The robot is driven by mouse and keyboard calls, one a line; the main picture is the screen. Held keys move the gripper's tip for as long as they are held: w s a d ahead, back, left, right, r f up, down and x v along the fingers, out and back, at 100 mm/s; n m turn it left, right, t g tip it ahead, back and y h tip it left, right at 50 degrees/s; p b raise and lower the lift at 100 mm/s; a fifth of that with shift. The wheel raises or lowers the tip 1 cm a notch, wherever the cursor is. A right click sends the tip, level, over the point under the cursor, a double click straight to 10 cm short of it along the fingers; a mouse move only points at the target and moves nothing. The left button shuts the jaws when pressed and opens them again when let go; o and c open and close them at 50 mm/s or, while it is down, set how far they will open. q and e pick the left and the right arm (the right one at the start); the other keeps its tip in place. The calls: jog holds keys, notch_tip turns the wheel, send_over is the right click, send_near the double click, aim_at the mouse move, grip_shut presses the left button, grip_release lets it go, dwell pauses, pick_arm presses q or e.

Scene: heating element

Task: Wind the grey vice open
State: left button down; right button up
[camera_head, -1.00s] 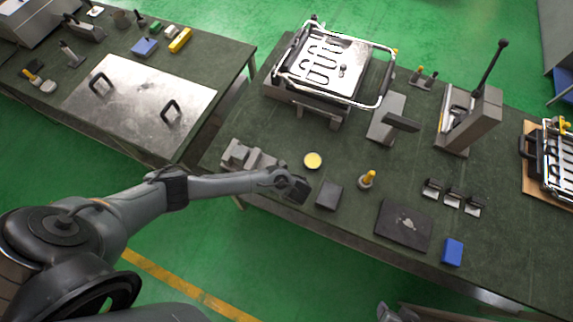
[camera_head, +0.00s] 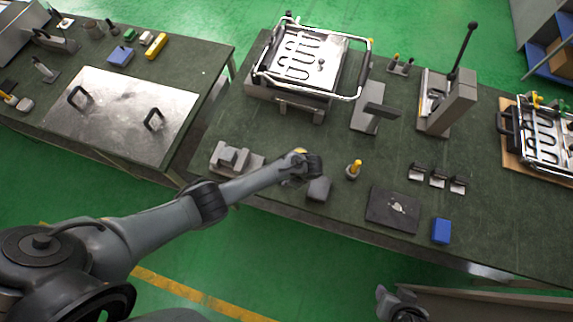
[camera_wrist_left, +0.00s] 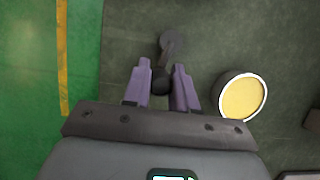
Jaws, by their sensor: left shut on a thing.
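The grey vice (camera_head: 236,158) sits at the left end of the right-hand bench, near its front edge. In the left wrist view, a dark crank handle (camera_wrist_left: 172,42) with a round end runs down between the purple fingers of my left gripper (camera_wrist_left: 160,80), which are shut on it. The vice's body is not clear in that view. In the head view my left gripper is mostly hidden by my own wrist, right of the vice. Part of my right gripper (camera_head: 392,302) shows at the bottom edge, its fingers unclear.
A round pot with a yellow top (camera_wrist_left: 242,97) stands close right of my left gripper. A dark block (camera_head: 318,188), a yellow-handled tool (camera_head: 354,170), a dark plate (camera_head: 392,210) and a blue block (camera_head: 441,231) lie farther right. The heating-element frame (camera_head: 310,65) stands behind.

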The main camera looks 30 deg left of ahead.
pick_arm(q)
jog(key=shift+w+n, duration=0.3)
jog(key=shift+n, duration=0.5)
jog(key=shift+g, duration=0.3)
jog(key=c, duration=0.9)
grip_release()
jog(key=shift+a, duration=0.1)
jog(key=shift+r, duration=0.1)
jog(key=shift+p+v, duration=0.8)
jog(key=shift+v, duration=4.55)
jog(key=shift+a, duration=0.1)
